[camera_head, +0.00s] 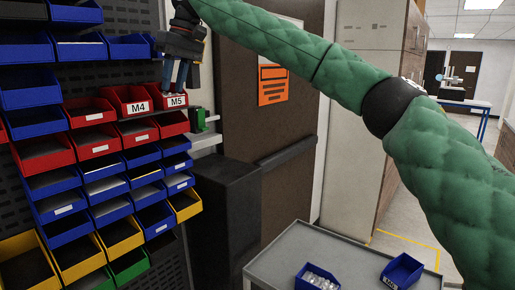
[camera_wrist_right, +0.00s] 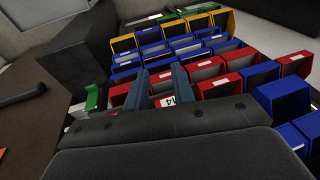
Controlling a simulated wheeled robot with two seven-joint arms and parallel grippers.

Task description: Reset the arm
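My right arm, in a green padded sleeve, reaches across the head view from the right. Its dark gripper (camera_head: 178,75) points down at the wall rack, over the red bin labelled M5 (camera_head: 176,101). In the right wrist view the two blue-grey fingers of the right gripper (camera_wrist_right: 160,84) stand apart, with nothing seen held between them. Red bins lie beyond and around the fingertips, and a partly hidden white label (camera_wrist_right: 168,101) shows between them. Whether the fingers touch a bin is unclear. My left gripper is in neither view.
Blue, red, yellow and green bins fill the rack (camera_head: 35,100) on the left. A dark cabinet (camera_head: 228,215) stands beside it. A grey table (camera_head: 285,255) at the bottom holds a blue bin with small parts (camera_head: 318,279) and another blue bin (camera_head: 402,271).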

